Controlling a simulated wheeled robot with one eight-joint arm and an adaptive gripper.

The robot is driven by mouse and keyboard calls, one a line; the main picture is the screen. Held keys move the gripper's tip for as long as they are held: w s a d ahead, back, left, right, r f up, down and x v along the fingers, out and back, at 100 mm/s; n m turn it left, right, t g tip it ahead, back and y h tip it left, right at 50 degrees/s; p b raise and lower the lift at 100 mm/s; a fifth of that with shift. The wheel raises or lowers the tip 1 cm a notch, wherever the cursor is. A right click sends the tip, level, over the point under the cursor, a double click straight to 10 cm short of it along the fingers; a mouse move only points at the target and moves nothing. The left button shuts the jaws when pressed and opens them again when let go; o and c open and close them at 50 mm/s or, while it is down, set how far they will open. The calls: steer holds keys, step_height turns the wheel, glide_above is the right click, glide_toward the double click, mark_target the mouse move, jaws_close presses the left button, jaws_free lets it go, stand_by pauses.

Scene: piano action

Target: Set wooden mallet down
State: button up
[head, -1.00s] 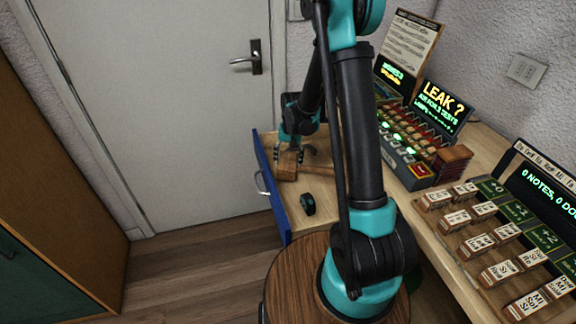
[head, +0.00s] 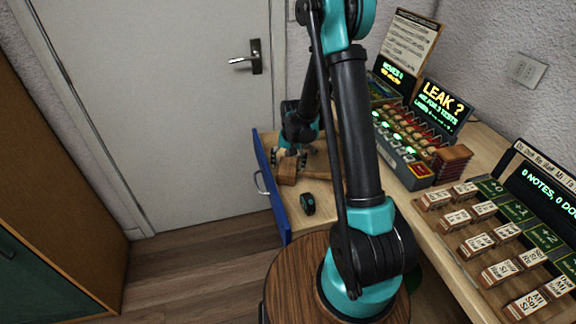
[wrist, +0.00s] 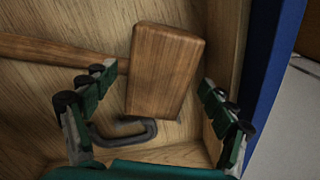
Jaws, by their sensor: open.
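The wooden mallet (head: 289,171) lies in the open drawer, its handle pointing right in the head view. In the wrist view its block-shaped head (wrist: 164,70) sits between the spread fingers, and its handle (wrist: 50,50) runs off to the left. My gripper (head: 290,158) is at the mallet head, just behind it in the head view. In the wrist view my gripper (wrist: 155,95) is open, with a gap on the right side of the mallet head; the left finger is near where the handle joins.
The open drawer has a blue front (head: 272,195). A dark and teal small object (head: 308,204) lies in it nearer the stool. A grey C-shaped metal piece (wrist: 125,132) lies beside the mallet head. Lit panels and block racks (head: 485,235) fill the bench at right.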

step_height(320, 180, up, 12)
steer(key=s+d+n+t, duration=0.1)
steer(key=s+d, duration=0.5)
steer(key=s, duration=0.6)
steer(key=s+d+r+n+t, duration=0.1)
steer(key=s+d+t, duration=0.2)
steer(key=s, duration=0.8)
steer(key=d, duration=0.2)
steer(key=shift+s+d+r+h, duration=0.3)
steer(key=shift+s+d+h, duration=0.05)
steer(key=shift+s+h, duration=0.05)
